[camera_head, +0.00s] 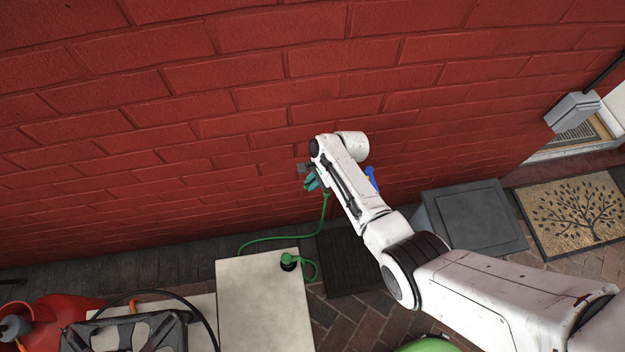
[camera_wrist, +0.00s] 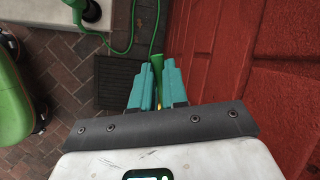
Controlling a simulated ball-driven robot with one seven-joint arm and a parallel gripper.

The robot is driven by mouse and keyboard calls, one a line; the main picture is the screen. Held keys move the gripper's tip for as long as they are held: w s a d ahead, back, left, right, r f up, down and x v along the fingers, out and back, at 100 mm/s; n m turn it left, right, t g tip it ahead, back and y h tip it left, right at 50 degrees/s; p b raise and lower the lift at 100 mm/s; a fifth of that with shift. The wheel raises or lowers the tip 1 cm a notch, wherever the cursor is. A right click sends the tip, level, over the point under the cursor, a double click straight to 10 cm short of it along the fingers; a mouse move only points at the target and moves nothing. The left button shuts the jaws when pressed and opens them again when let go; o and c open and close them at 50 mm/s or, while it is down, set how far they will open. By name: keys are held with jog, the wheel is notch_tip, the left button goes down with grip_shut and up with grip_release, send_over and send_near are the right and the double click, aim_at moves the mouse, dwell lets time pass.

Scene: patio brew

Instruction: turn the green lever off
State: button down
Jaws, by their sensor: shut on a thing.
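My gripper (camera_wrist: 157,88) is at the red brick wall, its two teal fingers closed around a green piece (camera_wrist: 157,64) that shows between and just beyond the tips in the wrist view. That piece looks like the green lever, but most of it is hidden by the fingers. A bit of yellow shows low between the fingers. In the head view my gripper (camera_head: 312,181) sits just above where a green hose (camera_head: 324,212) hangs down. A small blue part (camera_head: 371,178) shows just right of my arm. The lever's angle cannot be told.
A dark floor grate (camera_head: 348,260), a grey box (camera_head: 474,217) and a doormat (camera_head: 573,212) lie to the right. A burner stand (camera_head: 130,332) and red container (camera_head: 62,318) are at lower left.

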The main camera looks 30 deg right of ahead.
jog(key=s+d+n+g+h+b, duration=0.1)
jog(key=s+d+n+g, duration=0.3)
jog(key=n, duration=1)
jog(key=shift+s+d+g+b, duration=0.2)
jog(key=shift+s+g+b, duration=0.35)
jog(key=shift+g+b, duration=0.25)
jog(key=c, duration=1.1)
grip_release()
jog(key=shift+c, duration=0.2)
